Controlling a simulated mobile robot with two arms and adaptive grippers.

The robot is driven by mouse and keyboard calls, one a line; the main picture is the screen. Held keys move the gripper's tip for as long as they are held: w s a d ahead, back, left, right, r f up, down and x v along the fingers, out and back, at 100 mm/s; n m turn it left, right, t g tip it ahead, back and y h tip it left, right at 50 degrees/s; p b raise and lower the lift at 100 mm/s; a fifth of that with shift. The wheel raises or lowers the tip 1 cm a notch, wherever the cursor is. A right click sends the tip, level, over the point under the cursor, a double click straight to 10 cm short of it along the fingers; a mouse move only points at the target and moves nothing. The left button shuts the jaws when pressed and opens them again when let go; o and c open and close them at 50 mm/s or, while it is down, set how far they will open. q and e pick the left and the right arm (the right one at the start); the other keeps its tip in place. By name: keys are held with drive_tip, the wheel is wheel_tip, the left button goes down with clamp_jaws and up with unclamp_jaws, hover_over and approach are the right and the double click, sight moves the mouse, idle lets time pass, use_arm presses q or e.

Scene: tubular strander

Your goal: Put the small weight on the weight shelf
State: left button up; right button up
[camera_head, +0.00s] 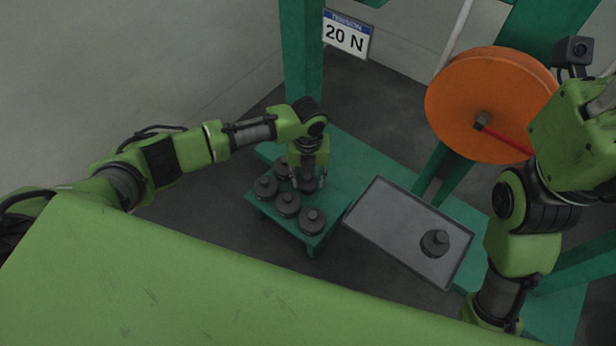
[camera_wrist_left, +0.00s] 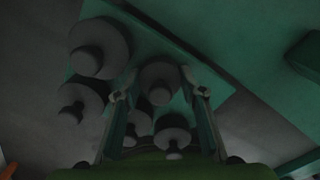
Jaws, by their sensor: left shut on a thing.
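The weight shelf (camera_head: 335,222) is a low green platform holding several dark round weights with knobs on top. One front weight (camera_head: 313,221) stands near its corner, with others (camera_head: 265,187) to the left. My left gripper (camera_head: 308,184) points down over the back of the shelf, shut on a small dark weight (camera_head: 309,185), partly hidden by the fingers. In the left wrist view this weight (camera_wrist_left: 159,80) sits between the two fingertips, among the others. I cannot tell whether it touches the shelf. My right gripper is out of view.
A grey tray (camera_head: 390,226) right of the shelf holds one larger dark weight (camera_head: 435,243). An orange disc (camera_head: 478,95) on a green frame stands behind. A "20 N" sign (camera_head: 346,36) hangs on a green post. My right arm is at the right.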

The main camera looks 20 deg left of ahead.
use_arm(q)
drive_tip(key=o, duration=1.6)
drive_tip(key=shift+f, duration=0.1)
wheel_tip(320, 180, up, 12)
drive_tip(key=shift+r, duration=0.1)
